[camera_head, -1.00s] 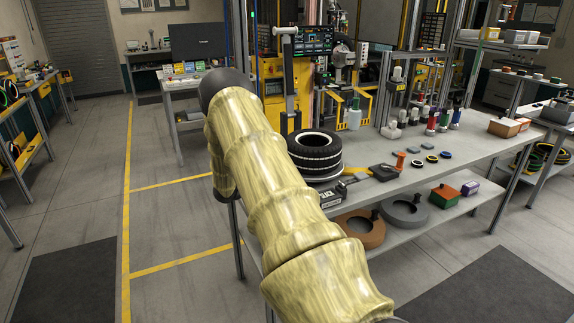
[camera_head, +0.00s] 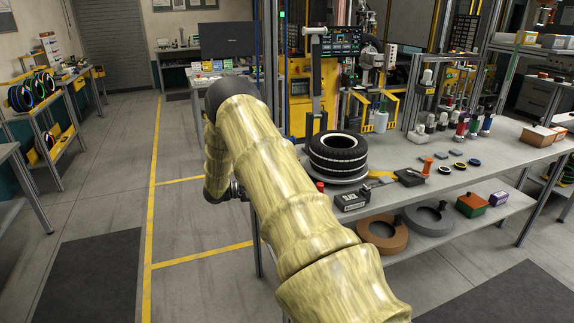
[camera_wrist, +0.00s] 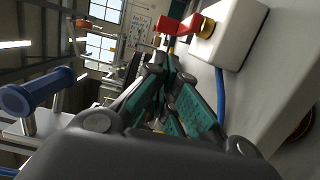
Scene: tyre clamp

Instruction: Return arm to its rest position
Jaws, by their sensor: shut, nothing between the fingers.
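My arm in a pale yellow sleeve rises through the middle of the head view and bends at a dark joint. A dark part of my arm's far end shows at the left of the sleeve, but my gripper cannot be made out there. In the wrist view my gripper (camera_wrist: 172,70) is shut and empty, with its teal-padded fingers together.
The wrist view shows a white box (camera_wrist: 232,30) with a red part close to the fingers, and a blue handle (camera_wrist: 40,92) at left. Small parts and bottles crowd the bench. Floor at left (camera_head: 195,225) is clear.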

